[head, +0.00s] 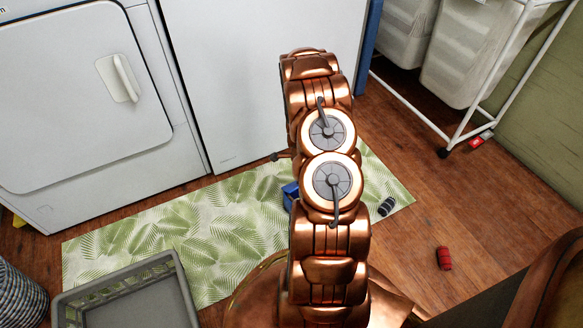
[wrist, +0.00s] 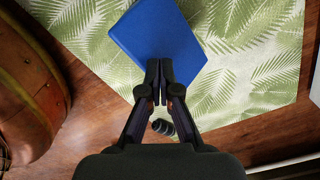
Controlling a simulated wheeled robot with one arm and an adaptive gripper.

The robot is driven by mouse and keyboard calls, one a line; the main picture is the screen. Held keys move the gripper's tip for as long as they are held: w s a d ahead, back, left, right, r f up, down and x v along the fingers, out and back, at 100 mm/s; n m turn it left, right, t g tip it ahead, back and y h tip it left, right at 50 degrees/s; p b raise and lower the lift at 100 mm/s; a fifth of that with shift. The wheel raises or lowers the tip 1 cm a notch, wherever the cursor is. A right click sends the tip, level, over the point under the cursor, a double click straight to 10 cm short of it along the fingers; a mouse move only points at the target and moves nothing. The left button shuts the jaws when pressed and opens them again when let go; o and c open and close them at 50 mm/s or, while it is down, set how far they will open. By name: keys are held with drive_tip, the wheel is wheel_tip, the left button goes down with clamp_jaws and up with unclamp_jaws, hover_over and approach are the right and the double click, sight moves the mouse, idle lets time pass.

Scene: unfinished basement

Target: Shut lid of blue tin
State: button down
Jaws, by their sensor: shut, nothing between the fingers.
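The blue tin (head: 290,195) sits on the leaf-patterned mat in the head view, mostly hidden behind my copper arm. In the wrist view a flat blue face of the tin (wrist: 160,38) fills the top middle. I cannot tell whether this face is the lid or how far the lid stands open. My gripper (wrist: 159,66) has its two fingers together and empty. The fingertips overlap the lower edge of the blue face in the wrist view; I cannot tell whether they touch it. In the head view the gripper is hidden by the arm.
A dark ribbed cylinder (head: 386,206) lies on the mat (head: 150,240), right of my arm. A red can (head: 444,258) is on the wood floor. A grey basket (head: 120,268) stands front left. White appliances (head: 90,90) line the back; a wheeled hamper rack (head: 460,128) stands back right.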

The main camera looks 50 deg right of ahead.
drive_tip(key=shift+s+a+f, duration=0.1)
drive_tip(key=shift+s+f, duration=0.35)
drive_tip(key=shift+s+a+f, duration=0.1)
drive_tip(key=shift+s+f, duration=0.2)
drive_tip(key=shift+f, duration=0.25)
drive_tip(key=shift+s+a+f, duration=0.1)
drive_tip(key=shift+s+f, duration=0.15)
drive_tip(key=shift+f, duration=0.3)
idle(1.0)
drive_tip(key=shift+f, duration=0.6)
idle(0.6)
drive_tip(key=shift+r, duration=0.15)
idle(0.4)
drive_tip(key=shift+r+p, duration=1.4)
drive_tip(key=shift+r, duration=2.45)
drive_tip(key=shift+r, duration=0.1)
